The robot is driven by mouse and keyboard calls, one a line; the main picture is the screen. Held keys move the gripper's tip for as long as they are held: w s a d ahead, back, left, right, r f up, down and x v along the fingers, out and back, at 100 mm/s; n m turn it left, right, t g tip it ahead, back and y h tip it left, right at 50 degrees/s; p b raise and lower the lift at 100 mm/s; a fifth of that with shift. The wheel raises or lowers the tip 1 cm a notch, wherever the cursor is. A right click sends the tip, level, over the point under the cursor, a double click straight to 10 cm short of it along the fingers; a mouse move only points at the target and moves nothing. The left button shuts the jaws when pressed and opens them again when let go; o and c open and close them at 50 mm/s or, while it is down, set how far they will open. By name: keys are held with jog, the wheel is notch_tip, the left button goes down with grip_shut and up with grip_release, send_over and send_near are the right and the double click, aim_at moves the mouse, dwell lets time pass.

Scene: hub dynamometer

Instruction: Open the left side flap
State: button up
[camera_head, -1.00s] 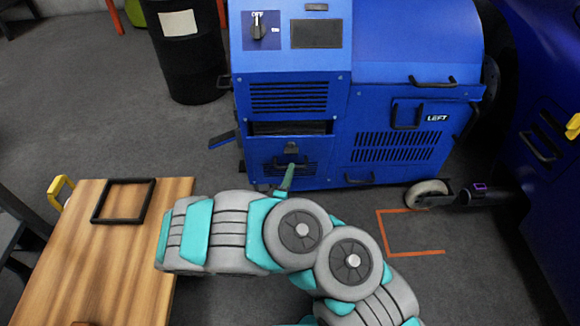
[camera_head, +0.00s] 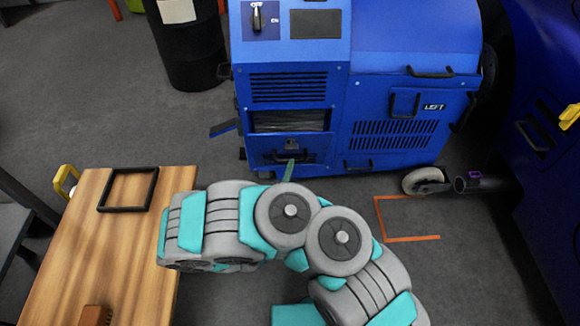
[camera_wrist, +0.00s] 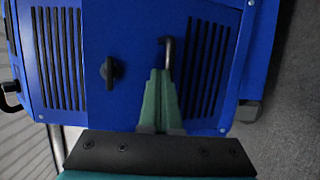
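The blue machine has a side panel marked LEFT (camera_head: 398,127), with a black handle and vents; it looks shut. On the adjoining face to its left is a low panel with a black handle (camera_head: 290,158) and a small latch, below a rectangular opening (camera_head: 290,121). My gripper (camera_head: 289,170) is at this low handle, mostly hidden behind my arm. In the wrist view, the green fingers of my gripper (camera_wrist: 161,80) are close together on a hooked black handle (camera_wrist: 168,48). A black knob (camera_wrist: 112,72) sits to their left on the blue panel.
A wooden table (camera_head: 110,240) with a black frame (camera_head: 128,189) stands at the left. A black drum (camera_head: 188,45) is behind. A caster wheel (camera_head: 424,181) and orange floor marks (camera_head: 411,239) lie right of my arm. Another blue machine (camera_head: 545,170) borders the right.

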jog(key=shift+o, duration=1.4)
jog(key=shift+s+p, duration=0.6)
jog(key=shift+p, duration=0.3)
jog(key=o, duration=0.4)
jog(key=s+p, duration=0.2)
jog(key=shift+s+p, duration=0.3)
jog(key=shift+p, duration=0.05)
jog(key=s+p, duration=0.1)
jog(key=s, duration=0.2)
jog(key=shift+s, duration=0.25)
jog(key=c, duration=0.5)
jog(key=shift+s, duration=0.3)
jog(key=shift+c, duration=0.2)
jog(key=o, duration=0.7)
jog(key=shift+s, duration=0.2)
jog(key=shift+c, duration=0.2)
jog(key=shift+o, duration=0.2)
jog(key=shift+s, duration=0.15)
jog(key=s, duration=1.7)
jog(key=shift+w+f, duration=0.1)
